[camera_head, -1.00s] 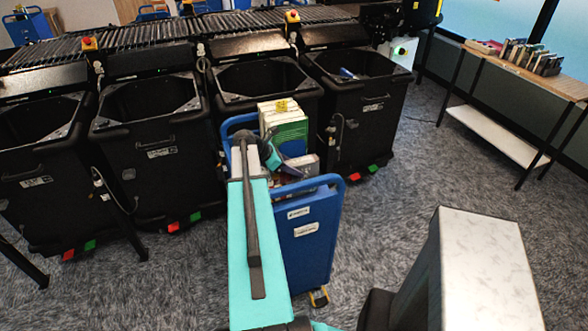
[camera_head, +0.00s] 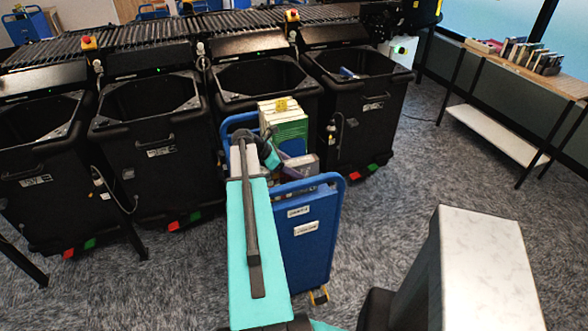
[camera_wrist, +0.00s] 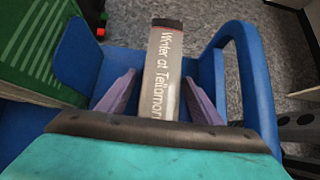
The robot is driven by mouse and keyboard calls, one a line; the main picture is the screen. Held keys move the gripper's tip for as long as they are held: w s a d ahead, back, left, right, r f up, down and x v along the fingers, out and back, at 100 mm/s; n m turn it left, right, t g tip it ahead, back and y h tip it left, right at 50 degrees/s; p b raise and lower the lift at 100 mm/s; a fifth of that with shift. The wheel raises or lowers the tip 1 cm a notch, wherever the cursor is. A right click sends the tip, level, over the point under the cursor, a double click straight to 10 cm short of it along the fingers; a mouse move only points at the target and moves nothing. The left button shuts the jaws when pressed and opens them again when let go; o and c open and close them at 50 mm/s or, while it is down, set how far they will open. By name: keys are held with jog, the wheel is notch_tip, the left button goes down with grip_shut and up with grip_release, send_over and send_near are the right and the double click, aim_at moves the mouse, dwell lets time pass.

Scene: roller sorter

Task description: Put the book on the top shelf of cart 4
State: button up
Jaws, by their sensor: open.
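A book with a grey spine, lettered "Winter at Tellamon" (camera_wrist: 162,70), is between the fingers of my gripper (camera_wrist: 158,80) in the wrist view. The fingers are apart, one on each side of the spine, and a gap shows on each side. The blue cart (camera_wrist: 240,55) surrounds the book; the cart also stands in the head view (camera_head: 310,245) with small white labels I cannot read for certain. In the head view my gripper (camera_head: 300,163) is over the cart's top, and my arm hides part of it.
A stack of books with green and white covers (camera_head: 286,125) is at the far side of the cart's top. Black bins (camera_head: 160,150) line the roller conveyor (camera_head: 170,32) behind. A wooden shelf table with books (camera_head: 535,75) stands at the right. Grey carpet is clear between.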

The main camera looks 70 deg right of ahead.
jog(key=b+v, duration=0.3)
jog(key=v, duration=1)
jog(key=shift+a+r, duration=0.1)
jog(key=shift+r, duration=0.1)
dwell(0.4)
